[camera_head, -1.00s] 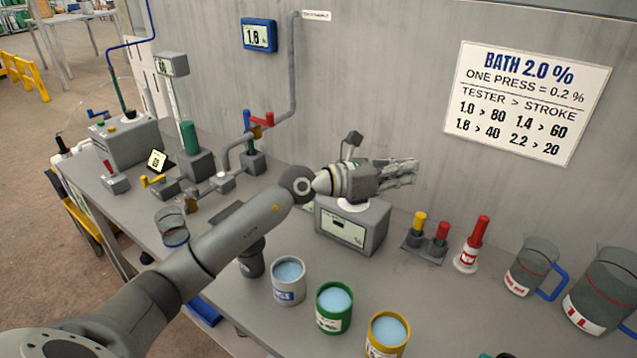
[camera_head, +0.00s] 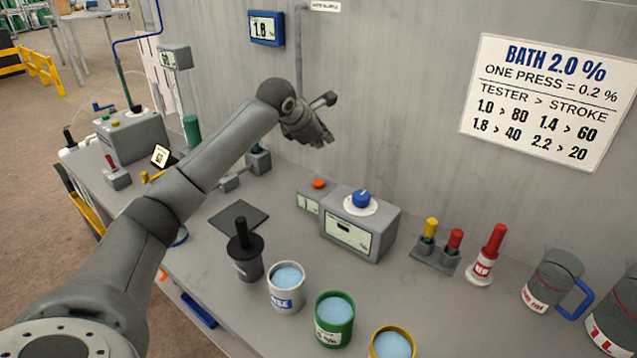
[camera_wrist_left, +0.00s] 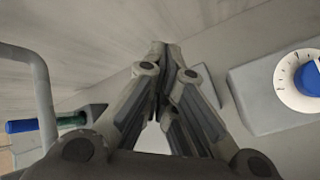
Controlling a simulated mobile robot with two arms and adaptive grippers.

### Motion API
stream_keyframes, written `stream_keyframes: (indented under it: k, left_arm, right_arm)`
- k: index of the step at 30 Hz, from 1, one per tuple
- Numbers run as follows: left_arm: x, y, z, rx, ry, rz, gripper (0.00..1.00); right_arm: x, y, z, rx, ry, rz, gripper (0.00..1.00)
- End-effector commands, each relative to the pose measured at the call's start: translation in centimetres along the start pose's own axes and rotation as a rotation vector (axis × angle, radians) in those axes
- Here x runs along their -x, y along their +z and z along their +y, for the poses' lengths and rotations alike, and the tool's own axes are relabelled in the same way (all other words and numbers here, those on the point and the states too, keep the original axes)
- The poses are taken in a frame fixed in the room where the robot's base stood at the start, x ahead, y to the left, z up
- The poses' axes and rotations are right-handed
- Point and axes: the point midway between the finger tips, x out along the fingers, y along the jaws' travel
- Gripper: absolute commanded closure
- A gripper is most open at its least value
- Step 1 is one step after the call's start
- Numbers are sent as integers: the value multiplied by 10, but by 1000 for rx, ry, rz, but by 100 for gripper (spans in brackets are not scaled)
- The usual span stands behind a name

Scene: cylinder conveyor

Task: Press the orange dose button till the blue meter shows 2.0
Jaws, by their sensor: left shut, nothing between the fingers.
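The orange dose button (camera_head: 318,183) sits on a small grey box joined to the left of a larger grey unit (camera_head: 378,238) with a blue dial (camera_head: 361,198). The blue meter (camera_head: 266,28) on the wall reads 1.8. My left gripper (camera_head: 326,140) is shut and empty, above the orange button and apart from it, near the wall. In the left wrist view its fingers (camera_wrist_left: 160,60) are closed together; the dial (camera_wrist_left: 312,78) shows at right, and the orange button is hidden there. My right gripper is not in view.
A wall sign (camera_head: 545,100) reads bath 2.0 %, one press = 0.2 %. White (camera_head: 286,300), green (camera_head: 333,335) and yellow-rimmed (camera_head: 380,354) cups stand at the front. Stoppered holders (camera_head: 436,255) and jugs (camera_head: 552,285) stand right. Pipework is partly behind my left arm.

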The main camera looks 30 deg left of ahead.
Motion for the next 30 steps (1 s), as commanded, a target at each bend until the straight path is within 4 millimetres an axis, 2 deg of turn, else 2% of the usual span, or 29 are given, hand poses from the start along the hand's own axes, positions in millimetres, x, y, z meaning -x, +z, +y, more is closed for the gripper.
stream_keyframes:
  k: [8, 21, 30]
  left_arm:
    - [-12, -8, -9, 0, -2, -1, 100]
    - [-53, -38, -39, 1, -1, -2, 100]
    - [-62, -44, -46, 0, -1, -2, 100]
  right_arm:
    - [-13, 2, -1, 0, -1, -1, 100]
    - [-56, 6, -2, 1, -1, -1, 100]
    - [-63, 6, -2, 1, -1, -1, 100]
